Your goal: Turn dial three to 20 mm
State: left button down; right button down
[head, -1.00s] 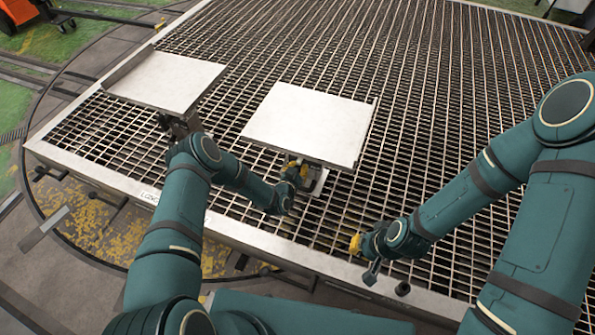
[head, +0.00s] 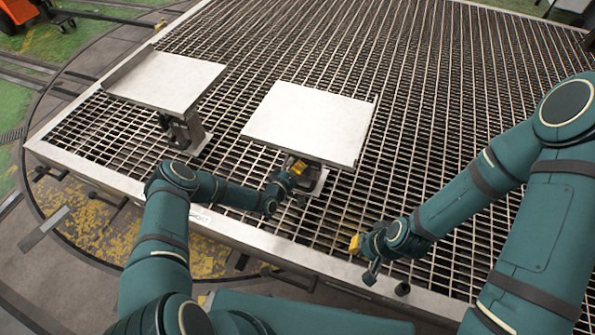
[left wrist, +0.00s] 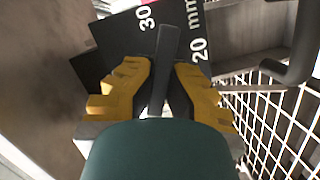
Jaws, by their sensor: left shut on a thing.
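In the left wrist view, a black dial plate (left wrist: 172,17) carries white marks reading 30 and 20 mm. A grey lever (left wrist: 166,60) stands in front of it, its end between the two marks. My left gripper (left wrist: 163,68) has its yellow fingers on either side of this lever and is shut on it. In the head view, my left gripper (head: 298,168) is at the stand below the front edge of the middle pale plate (head: 310,122); the dial face cannot be made out there. My right gripper (head: 355,243) is low over the grating near its front edge, away from the stand; its jaw opening is unclear.
A second pale plate (head: 165,78) on a metal stand (head: 188,135) is at the left. The grating (head: 440,110) is clear behind and to the right. In the left wrist view, a dark bent bar (left wrist: 303,45) is at the right.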

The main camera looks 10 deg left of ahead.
pick_arm(q)
jog(key=n, duration=0.3)
jog(key=n+t+h, duration=0.1)
jog(key=n, duration=0.2)
jog(key=shift+w+a+r+n, duration=0.15)
jog(key=shift+w+n, duration=0.05)
jog(key=shift+n, duration=0.1)
grip_release()
jog(key=shift+s, duration=0.1)
jog(key=s+a+p, duration=0.1)
jog(key=s, duration=0.8)
jog(key=shift+a, duration=0.2)
dwell(0.3)
